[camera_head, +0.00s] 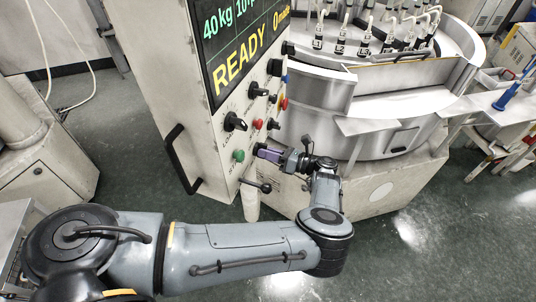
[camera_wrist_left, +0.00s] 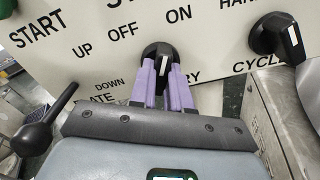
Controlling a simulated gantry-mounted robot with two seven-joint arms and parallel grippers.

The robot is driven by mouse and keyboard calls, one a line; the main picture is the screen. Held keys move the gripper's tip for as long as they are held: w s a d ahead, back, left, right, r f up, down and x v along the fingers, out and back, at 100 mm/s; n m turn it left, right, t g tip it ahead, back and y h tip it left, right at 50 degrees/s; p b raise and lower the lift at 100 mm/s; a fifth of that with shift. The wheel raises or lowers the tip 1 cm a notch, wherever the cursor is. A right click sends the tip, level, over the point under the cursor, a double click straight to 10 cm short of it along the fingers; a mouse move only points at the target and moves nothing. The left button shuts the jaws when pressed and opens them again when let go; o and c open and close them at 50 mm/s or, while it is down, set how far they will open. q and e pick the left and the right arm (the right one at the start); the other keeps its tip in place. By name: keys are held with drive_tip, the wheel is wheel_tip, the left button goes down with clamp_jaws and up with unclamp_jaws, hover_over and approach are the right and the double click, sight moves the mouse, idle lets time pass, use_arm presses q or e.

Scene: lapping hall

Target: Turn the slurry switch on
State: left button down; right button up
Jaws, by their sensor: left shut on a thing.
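The slurry switch is a black rotary knob (camera_wrist_left: 157,54) on the cream control panel (camera_wrist_left: 75,28), in the upper middle of the left wrist view. OFF and ON are printed above it. The label below it is mostly hidden by the fingers, with only "RY" showing. A white mark on the knob's face is partly visible between the fingers; I cannot tell exactly which position it points to. My left gripper (camera_wrist_left: 165,82) is shut on the knob with its purple fingers. In the head view, my left gripper (camera_head: 262,151) reaches the panel's lower right, covering the knob. My right gripper is not in view.
A CYCLE knob (camera_wrist_left: 276,37) sits right of the switch. A black ball-ended lever (camera_wrist_left: 38,134) projects at left. In the head view, a green button (camera_head: 239,155), a red button (camera_head: 258,124) and a black handle (camera_head: 178,158) are nearby. The lapping machine (camera_head: 385,110) stands close at right.

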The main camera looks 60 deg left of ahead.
use_arm(q)
drive_tip(key=shift+m, duration=0.4)
drive_tip(key=c, duration=1.1)
unclamp_jaws()
drive_tip(key=b+v, duration=0.3)
drive_tip(key=v, duration=0.7)
drive_tip(key=shift+w+d+b, duration=0.25)
drive_tip(key=shift+d+b, duration=0.05)
